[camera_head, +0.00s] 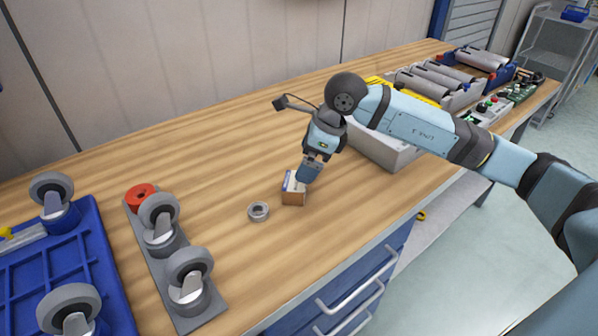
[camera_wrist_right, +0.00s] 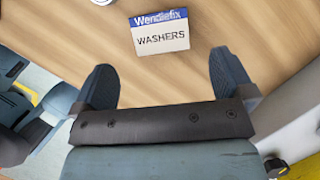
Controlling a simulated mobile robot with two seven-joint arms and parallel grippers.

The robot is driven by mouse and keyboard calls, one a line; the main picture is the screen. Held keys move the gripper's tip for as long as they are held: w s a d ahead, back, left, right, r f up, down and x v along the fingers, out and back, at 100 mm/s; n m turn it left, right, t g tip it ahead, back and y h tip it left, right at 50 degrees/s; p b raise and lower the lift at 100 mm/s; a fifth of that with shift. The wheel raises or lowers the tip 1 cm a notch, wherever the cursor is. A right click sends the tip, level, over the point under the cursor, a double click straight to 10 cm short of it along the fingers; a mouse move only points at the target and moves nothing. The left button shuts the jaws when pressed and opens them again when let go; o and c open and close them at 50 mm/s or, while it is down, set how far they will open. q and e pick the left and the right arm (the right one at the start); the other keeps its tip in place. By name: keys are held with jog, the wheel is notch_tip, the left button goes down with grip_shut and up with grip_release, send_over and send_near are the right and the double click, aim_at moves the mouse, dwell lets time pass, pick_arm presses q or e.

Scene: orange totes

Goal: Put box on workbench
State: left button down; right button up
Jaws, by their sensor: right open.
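A small cardboard box (camera_head: 293,196) with a blue and white label stands on the wooden workbench (camera_head: 225,135), near its front edge. In the right wrist view the box (camera_wrist_right: 161,33) reads "Wendlefix WASHERS" and lies beyond the fingertips, between their lines. My right gripper (camera_head: 308,172) is directly over and behind the box in the head view. It also shows in the wrist view (camera_wrist_right: 166,78), with its two fingers spread and nothing between them. I cannot tell the exact gap between fingers and box. My left gripper is in neither view.
A metal ring (camera_head: 259,212) lies left of the box. A grey caster rack (camera_head: 172,262) and a blue tray (camera_head: 90,262) with casters stand at left. A grey bin (camera_head: 382,148) stands behind my right arm. The back middle of the bench is clear.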

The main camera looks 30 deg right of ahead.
jog(key=shift+v, duration=2)
